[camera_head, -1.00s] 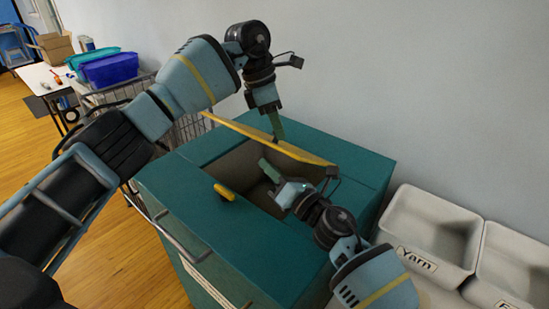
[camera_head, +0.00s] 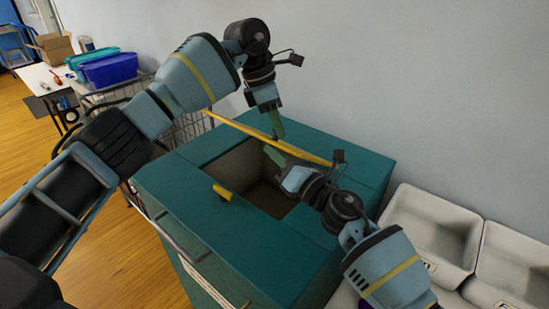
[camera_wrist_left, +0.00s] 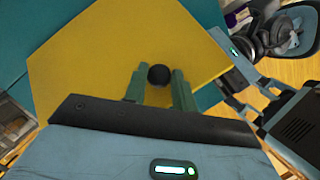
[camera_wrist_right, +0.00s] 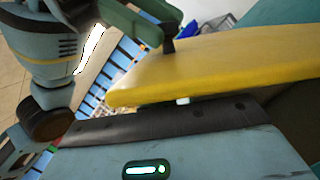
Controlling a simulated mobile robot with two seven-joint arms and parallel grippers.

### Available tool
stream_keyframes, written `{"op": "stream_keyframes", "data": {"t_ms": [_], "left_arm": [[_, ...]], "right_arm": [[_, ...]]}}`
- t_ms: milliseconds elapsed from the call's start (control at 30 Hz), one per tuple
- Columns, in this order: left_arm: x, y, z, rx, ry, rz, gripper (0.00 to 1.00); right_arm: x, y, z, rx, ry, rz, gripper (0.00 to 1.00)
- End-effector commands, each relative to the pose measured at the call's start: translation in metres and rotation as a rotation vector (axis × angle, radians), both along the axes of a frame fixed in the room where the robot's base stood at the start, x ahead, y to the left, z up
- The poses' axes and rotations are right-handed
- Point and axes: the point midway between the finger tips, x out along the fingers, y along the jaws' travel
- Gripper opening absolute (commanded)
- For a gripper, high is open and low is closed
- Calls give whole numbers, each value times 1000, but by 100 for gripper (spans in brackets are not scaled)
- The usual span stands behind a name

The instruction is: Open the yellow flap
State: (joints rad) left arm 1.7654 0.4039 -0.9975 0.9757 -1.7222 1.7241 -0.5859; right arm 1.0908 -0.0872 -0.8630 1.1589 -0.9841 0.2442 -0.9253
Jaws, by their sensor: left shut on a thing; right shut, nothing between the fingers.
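The yellow flap (camera_head: 303,153) is raised over the dark opening (camera_head: 240,165) of the teal box (camera_head: 180,190); the head view sees it nearly edge-on. My left gripper (camera_head: 277,130) is shut on the flap's black knob (camera_wrist_left: 158,76), with green fingers either side of it. The knob (camera_wrist_right: 168,46) also shows in the right wrist view, above the flap. My right gripper (camera_head: 272,153) is shut and empty, close by the flap's lower side over the opening. The flap (camera_wrist_right: 220,68) hides the right fingertips in the right wrist view, so contact is unclear.
A small yellow piece (camera_head: 222,192) sits on the box top by the opening. White bins (camera_head: 438,230) stand at the right, near my right arm. A wire cart (camera_head: 190,130) is behind the box, and a plain wall (camera_head: 400,90) lies beyond.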

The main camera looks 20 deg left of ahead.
Motion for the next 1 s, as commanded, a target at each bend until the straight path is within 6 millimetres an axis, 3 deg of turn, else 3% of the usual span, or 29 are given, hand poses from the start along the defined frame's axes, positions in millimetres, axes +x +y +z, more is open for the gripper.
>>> {"op": "stream_keyframes", "data": {"t_ms": [33,67,100,233,733,867,1000], "left_arm": [[-1,2,-13,11,20,5,0],[-1,2,-13,12,21,5,0],[-1,2,-13,12,21,5,31],[-2,2,-12,11,22,2,48],[-4,1,-6,9,24,-6,48],[-4,6,11,8,21,-5,48],[-5,16,40,6,12,0,48]], "right_arm": [[5,-4,5,10,-2,-15,0],[6,-4,5,11,-2,-15,0],[6,-4,6,12,-3,-16,0],[6,-4,6,11,-3,-18,0],[6,-5,9,12,-6,-18,0],[7,-5,9,11,-6,-19,0],[6,-4,8,10,-5,-17,0]]}}
